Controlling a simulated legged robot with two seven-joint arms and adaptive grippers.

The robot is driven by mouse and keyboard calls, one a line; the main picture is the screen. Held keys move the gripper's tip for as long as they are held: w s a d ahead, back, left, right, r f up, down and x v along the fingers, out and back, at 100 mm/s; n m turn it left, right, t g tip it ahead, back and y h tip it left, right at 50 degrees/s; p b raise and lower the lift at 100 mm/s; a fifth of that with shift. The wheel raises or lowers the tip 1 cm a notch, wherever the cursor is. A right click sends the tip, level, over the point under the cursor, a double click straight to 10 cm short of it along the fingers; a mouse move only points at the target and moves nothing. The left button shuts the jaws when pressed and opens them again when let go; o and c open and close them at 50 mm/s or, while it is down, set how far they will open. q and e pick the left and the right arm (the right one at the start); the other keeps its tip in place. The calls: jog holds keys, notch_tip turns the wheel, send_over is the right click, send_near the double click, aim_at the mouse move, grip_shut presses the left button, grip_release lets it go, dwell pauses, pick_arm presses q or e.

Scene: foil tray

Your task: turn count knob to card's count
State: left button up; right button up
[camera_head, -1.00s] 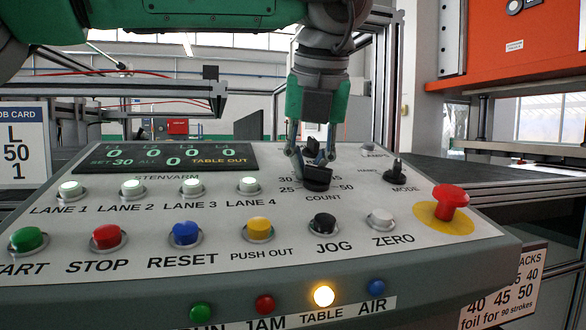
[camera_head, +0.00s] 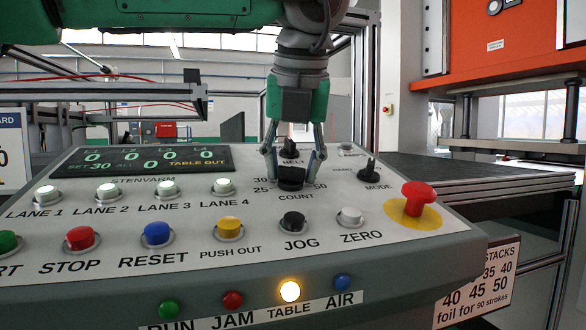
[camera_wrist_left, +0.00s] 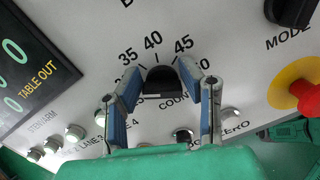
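The black count knob (camera_head: 290,180) stands on the sloped panel above the COUNT label, ringed by numbers. It also shows in the left wrist view (camera_wrist_left: 162,80), with 35, 40 and 45 readable around it; I cannot tell its pointer's exact setting. My left gripper (camera_head: 293,170) is open, its fingers on either side of the knob. In the wrist view the fingers (camera_wrist_left: 168,78) straddle the knob; contact is unclear. The job card (camera_head: 10,150) is cut off at the left edge, only a 0 of its count showing. The display (camera_head: 140,160) reads SET 30. My right gripper is out of view.
The belt knob (camera_head: 289,143) is just behind the gripper; the mode knob (camera_head: 371,171) is to the right. A red mushroom button (camera_head: 418,196) stands farther right. JOG (camera_head: 293,221), ZERO (camera_head: 350,216) and lane buttons lie around. The amber TABLE lamp (camera_head: 290,292) glows.

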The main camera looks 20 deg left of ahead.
aim_at(295, 167)
pick_arm(q)
jog(key=shift+d, duration=0.1)
jog(key=shift+s, duration=0.15)
jog(key=shift+w+p+v, duration=0.2)
jog(key=shift+p+v, duration=1.1)
jog(key=shift+v, duration=0.25)
jog(key=shift+d+p+v, duration=0.2)
jog(key=shift+p+v, duration=0.8)
jog(key=shift+v, duration=0.25)
jog(key=w+d+p+v, duration=0.1)
jog(key=p+v, duration=0.7)
jog(key=v, duration=0.2)
jog(key=shift+w+r+p, duration=0.15)
jog(key=shift+r+p, duration=0.2)
jog(key=shift+p, duration=0.05)
jog(key=shift+d, duration=0.1)
